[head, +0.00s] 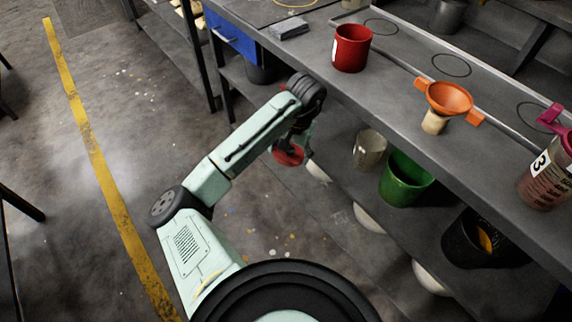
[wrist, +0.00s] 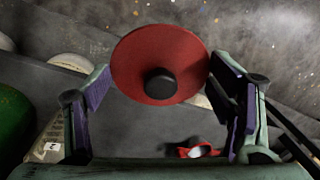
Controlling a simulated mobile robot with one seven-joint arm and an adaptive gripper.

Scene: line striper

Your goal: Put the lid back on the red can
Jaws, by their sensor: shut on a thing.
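The red can (head: 351,50) stands upright and open on the grey bench top, near its front edge. The red lid (head: 288,156) is a round disc held by my gripper (head: 293,143), below bench-top height in front of the bench. In the wrist view the lid (wrist: 140,58) shows a black knob (wrist: 160,84) at its middle. My gripper (wrist: 160,88) is shut on the lid, with a purple-padded finger at either side of it. The lid's face is tilted in the wrist view. The can is not seen there.
An orange funnel (head: 450,97) and a jar marked 3 (head: 548,178) stand right of the can on the bench (head: 400,115). Drawn circles on the top are empty. A beige can (head: 369,150), green bucket (head: 405,180) and black bucket (head: 470,240) stand on the lower shelf.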

